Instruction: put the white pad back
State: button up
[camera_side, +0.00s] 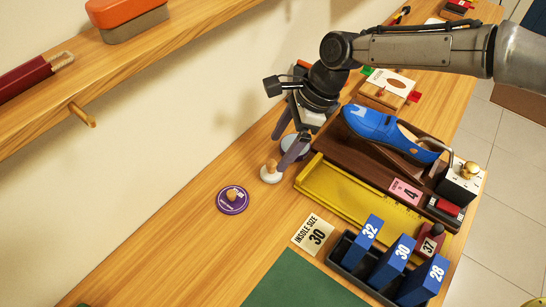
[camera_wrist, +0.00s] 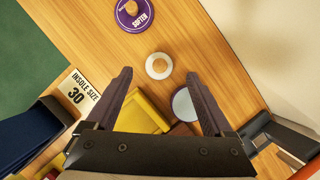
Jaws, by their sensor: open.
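The white pad (camera_side: 271,177) is a small round disc with a tan knob on top, standing on the wooden table; in the wrist view the pad (camera_wrist: 150,72) shows just beyond my fingertips. My gripper (camera_side: 278,153) is open and empty, pointing down close to the pad; in the wrist view its two dark fingers (camera_wrist: 159,75) are spread wide. A pale grey disc (camera_wrist: 182,105) lies between the fingers in that view, and in the side view the disc (camera_side: 292,151) is partly hidden by a finger.
A yellow tray (camera_side: 345,197), a brown rack with a blue shoe (camera_side: 372,122), blue numbered blocks (camera_side: 392,262) and an INSOLE SIZE 30 card (camera_side: 312,234) stand nearby. A wooden shelf (camera_side: 170,50) runs along the wall.

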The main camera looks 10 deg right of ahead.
jog(key=shift+v, duration=2.6)
jog(key=shift+d, duration=0.1)
jog(key=s+d+r+n+t, duration=0.1)
jog(key=s+d+r+n, duration=0.2)
jog(key=d, duration=0.5)
jog(key=s+d+r+n+t+h, duration=0.1)
jog(key=d+r+n, duration=0.1)
jog(key=d+r, duration=0.4)
jog(key=s+d+r+n+t, duration=0.1)
jog(key=s+d+r+n, duration=0.2)
jog(key=d, duration=0.6)
jog(key=s+d+f+n+t+h, duration=0.2)
jog(key=s+d+n, duration=0.7)
jog(key=s+d, duration=0.8)
jog(key=s+f+h, duration=0.1)
jog(key=s+f, duration=0.1)
jog(key=s, duration=0.1)
jog(key=shift+d+n+t+h, duration=0.25)
jog(key=shift+n+t+h, duration=0.05)
jog(key=shift+n, duration=0.1)
